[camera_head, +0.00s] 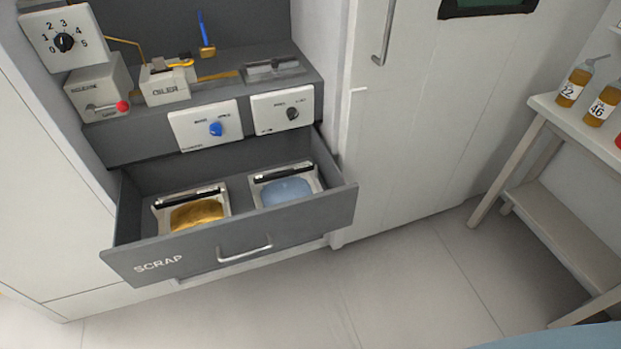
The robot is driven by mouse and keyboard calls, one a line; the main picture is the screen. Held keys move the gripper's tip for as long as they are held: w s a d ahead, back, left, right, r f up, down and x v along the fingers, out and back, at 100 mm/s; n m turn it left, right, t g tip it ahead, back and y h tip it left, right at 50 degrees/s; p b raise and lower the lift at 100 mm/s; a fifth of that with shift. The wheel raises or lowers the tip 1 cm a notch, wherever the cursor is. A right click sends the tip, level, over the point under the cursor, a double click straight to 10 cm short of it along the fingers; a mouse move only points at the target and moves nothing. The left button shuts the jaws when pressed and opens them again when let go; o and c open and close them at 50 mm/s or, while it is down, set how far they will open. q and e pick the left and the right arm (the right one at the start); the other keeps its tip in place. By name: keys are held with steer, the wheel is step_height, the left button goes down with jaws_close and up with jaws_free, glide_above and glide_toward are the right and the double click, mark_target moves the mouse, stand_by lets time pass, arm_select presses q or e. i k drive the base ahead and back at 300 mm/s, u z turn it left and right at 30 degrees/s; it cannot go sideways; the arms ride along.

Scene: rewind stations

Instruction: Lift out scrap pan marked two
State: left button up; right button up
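A grey drawer labelled SCRAP (232,250) stands pulled open under the workstation. Two pans sit side by side in it. The left pan (158,222) is light-coloured, with a black strip at its back and gold-coloured material inside. The right pan (257,197) is similar, with pale blue material inside. I cannot read a number on either pan. The drawer has a silver handle (245,254) on its front. Neither of my grippers shows in this view.
Above the drawer are a panel with a blue knob (216,129), a panel with a dark knob (292,114), an OILER box (164,86) and a red-tipped lever (122,106). A white side table (545,104) with numbered bottles stands at right. The floor before the drawer is clear.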

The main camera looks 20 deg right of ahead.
mark_target(270, 188)
steer(key=z, duration=0.65)
steer(key=i, duration=0.3)
steer(key=z, duration=3.25)
steer(key=k, duration=0.3)
steer(key=u, duration=0.9)
